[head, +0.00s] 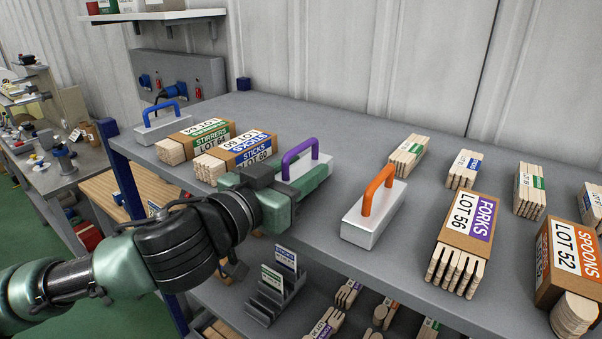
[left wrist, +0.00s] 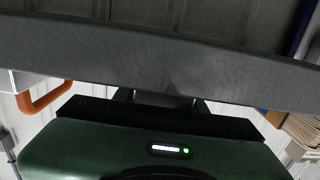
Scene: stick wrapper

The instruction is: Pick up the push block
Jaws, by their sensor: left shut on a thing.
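Three metal push blocks with coloured handles are on the grey tabletop in the head view. The purple-handled push block (head: 319,167) is mid-table, partly hidden by my left gripper (head: 283,184). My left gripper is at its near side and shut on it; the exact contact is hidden. An orange-handled block (head: 371,223) stands apart to the right, and its handle also shows in the left wrist view (left wrist: 45,101). A blue-handled block (head: 160,123) stands at the far left. My right gripper is not in view.
Stirrers (head: 196,139) and sticks (head: 236,152) boxes lie left of my gripper. A forks box (head: 466,228) and a spoons box (head: 569,259) stand at the right. Several loose stick bundles lie behind them. A lower shelf holds a dark card rack (head: 272,301) and more bundles.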

